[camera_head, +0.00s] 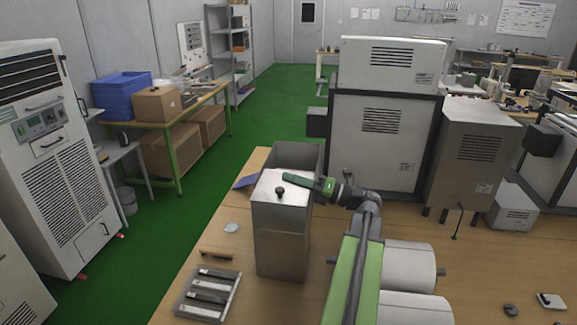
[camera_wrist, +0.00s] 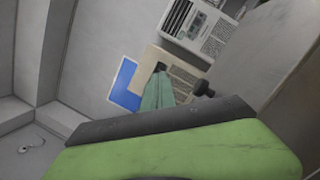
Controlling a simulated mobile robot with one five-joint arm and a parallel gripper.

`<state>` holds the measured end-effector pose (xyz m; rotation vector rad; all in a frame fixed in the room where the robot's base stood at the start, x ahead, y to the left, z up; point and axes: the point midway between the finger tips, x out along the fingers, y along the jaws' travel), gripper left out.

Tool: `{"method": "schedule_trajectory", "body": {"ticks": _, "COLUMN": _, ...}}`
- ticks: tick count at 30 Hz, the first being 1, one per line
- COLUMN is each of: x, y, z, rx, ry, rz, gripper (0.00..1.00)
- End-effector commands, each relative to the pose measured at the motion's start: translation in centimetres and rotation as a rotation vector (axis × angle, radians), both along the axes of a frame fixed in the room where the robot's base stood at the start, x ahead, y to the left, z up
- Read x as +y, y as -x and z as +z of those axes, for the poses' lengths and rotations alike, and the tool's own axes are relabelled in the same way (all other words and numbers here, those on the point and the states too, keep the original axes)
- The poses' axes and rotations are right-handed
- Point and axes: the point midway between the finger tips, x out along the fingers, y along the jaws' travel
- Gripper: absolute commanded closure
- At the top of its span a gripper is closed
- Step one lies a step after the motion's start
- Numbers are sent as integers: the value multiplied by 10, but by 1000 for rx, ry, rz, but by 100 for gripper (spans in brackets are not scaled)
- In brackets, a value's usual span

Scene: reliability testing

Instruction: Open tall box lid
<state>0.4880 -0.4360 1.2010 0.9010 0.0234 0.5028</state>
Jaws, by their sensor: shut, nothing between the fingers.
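The tall box (camera_head: 282,240) is a metallic grey upright box on the near wooden workbench. Its lid (camera_head: 265,187) lies flat on top and looks closed, with a small dark knob (camera_head: 280,191) near the middle. My gripper (camera_head: 287,179) is shut and empty, reaching in from the right over the rear part of the lid, just behind the knob. I cannot tell whether it touches the lid. In the wrist view my gripper (camera_wrist: 158,75) points up the picture, with a dark round knob (camera_wrist: 204,88) to its right, apart from the fingers.
A grey open-topped box (camera_head: 308,156) stands directly behind the tall box. A tray (camera_head: 183,307) of metal bars lies at the front left, beside a small wooden-handled item (camera_head: 216,253). Large grey cabinets (camera_head: 375,145) stand to the right. Bare bench (camera_head: 490,265) shows at right.

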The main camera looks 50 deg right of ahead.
Motion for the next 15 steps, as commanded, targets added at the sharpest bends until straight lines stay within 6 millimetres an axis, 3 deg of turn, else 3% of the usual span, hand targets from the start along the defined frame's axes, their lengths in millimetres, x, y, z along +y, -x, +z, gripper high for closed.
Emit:
{"method": "schedule_trajectory", "body": {"ticks": 1, "x": -18, "y": 23, "z": -8, "rx": 8, "ry": 10, "rz": -32, "gripper": 100}}
{"method": "schedule_trajectory", "body": {"ticks": 3, "x": -32, "y": 45, "z": -12, "rx": 15, "ry": 18, "rz": -60, "gripper": 100}}
{"method": "schedule_trajectory", "body": {"ticks": 6, "x": -43, "y": 62, "z": -14, "rx": 22, "ry": 24, "rz": -82, "gripper": 100}}
{"method": "schedule_trajectory", "body": {"ticks": 11, "x": -43, "y": 62, "z": -13, "rx": 22, "ry": 24, "rz": -83, "gripper": 100}}
{"method": "schedule_trajectory", "body": {"ticks": 15, "x": -37, "y": 48, "z": -10, "rx": 21, "ry": 24, "rz": -81, "gripper": 100}}
